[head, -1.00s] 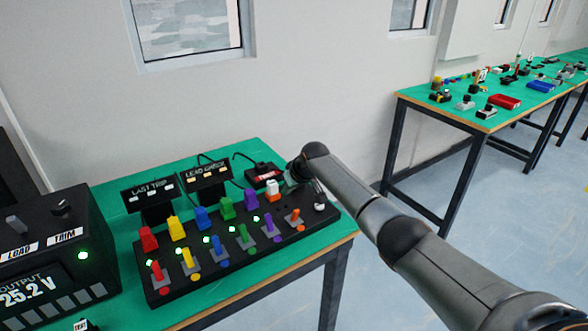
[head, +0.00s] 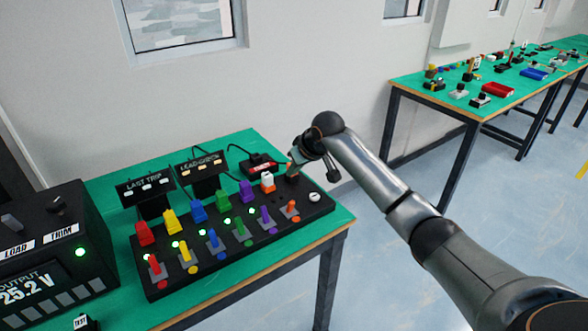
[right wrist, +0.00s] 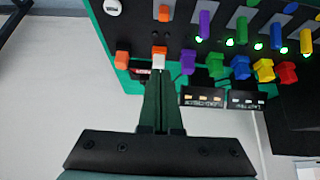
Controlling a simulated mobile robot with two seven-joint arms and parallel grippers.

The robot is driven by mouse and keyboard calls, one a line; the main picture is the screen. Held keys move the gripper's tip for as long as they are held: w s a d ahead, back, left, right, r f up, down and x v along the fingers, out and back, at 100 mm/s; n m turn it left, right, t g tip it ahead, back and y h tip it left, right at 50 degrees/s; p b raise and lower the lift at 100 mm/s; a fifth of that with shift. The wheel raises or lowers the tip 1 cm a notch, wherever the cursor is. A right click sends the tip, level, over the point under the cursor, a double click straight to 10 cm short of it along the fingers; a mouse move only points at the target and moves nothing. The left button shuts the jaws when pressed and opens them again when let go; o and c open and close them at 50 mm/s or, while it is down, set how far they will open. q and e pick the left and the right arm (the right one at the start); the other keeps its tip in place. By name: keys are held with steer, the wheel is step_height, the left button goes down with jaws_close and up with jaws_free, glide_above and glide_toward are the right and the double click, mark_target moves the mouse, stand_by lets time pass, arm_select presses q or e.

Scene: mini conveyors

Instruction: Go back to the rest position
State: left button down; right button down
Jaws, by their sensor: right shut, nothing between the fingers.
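My right gripper (head: 291,171) is at the far right end of the black switch panel (head: 160,290), with its arm reaching in from the right. In the right wrist view its two dark fingers (right wrist: 161,80) are together, with nothing held between them. Their tips point toward an orange-and-white plug (right wrist: 160,58), which also stands at the right of the panel's back row in the head view (head: 267,182). Whether the tips touch the panel is hard to tell. My left gripper is not in view.
The panel carries coloured plugs and levers with several green lights. Two small displays, LAST TRIP (head: 145,185) and LEAD CHECK (head: 198,166), stand behind it. A black power unit (head: 50,255) is at left. Another green table (head: 425,85) stands at the back right; open floor lies between.

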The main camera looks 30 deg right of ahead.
stand_by(0.5)
steer(key=s+a+f+n+g, duration=0.1)
steer(key=s+a+f, duration=0.55)
steer(key=s, duration=0.25)
steer(key=s+a+f+n+g, duration=0.1)
steer(key=s+a+f+n, duration=0.1)
steer(key=s+a+f, duration=0.55)
steer(key=s+f+m+g, duration=0.1)
steer(key=s+m, duration=0.1)
steer(key=s, duration=2.1)
steer(key=w+a+f+t+y, duration=0.1)
steer(key=w+f+t, duration=0.1)
steer(key=f, duration=0.3)
steer(key=w+a+f+t+y, duration=0.1)
steer(key=w+a+f+t, duration=0.1)
steer(key=f, duration=0.3)
steer(key=shift+w+a+f+t, duration=0.25)
steer(key=shift+w+f+t, duration=0.15)
steer(key=shift+t, duration=0.3)
